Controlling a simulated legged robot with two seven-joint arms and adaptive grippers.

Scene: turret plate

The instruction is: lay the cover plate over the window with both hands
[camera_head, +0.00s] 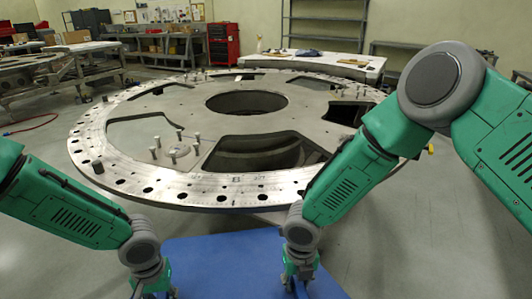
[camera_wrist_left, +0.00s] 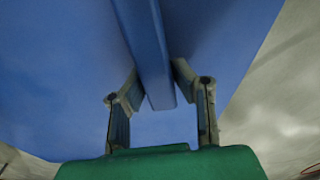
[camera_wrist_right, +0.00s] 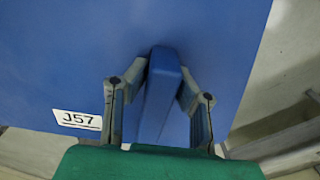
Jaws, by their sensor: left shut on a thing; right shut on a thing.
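The blue cover plate (camera_head: 230,262) is low at the bottom of the head view, in front of the turret plate (camera_head: 345,120) and apart from the windows. My left gripper (camera_head: 152,292) is shut on a blue bar-like handle (camera_wrist_left: 152,60) of the cover plate. My right gripper (camera_head: 298,284) is shut on another blue handle (camera_wrist_right: 160,88). A white label "J57" (camera_wrist_right: 78,120) is on the cover plate. An open window (camera_head: 262,153) shows at the front of the round turret plate. My right forearm hides part of its right side.
Upright pins (camera_head: 155,147) stand on the turret plate left of the front window. A large round hole (camera_head: 246,102) is at its centre. A grey table (camera_head: 335,62) and red tool cabinet (camera_head: 223,45) stand behind.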

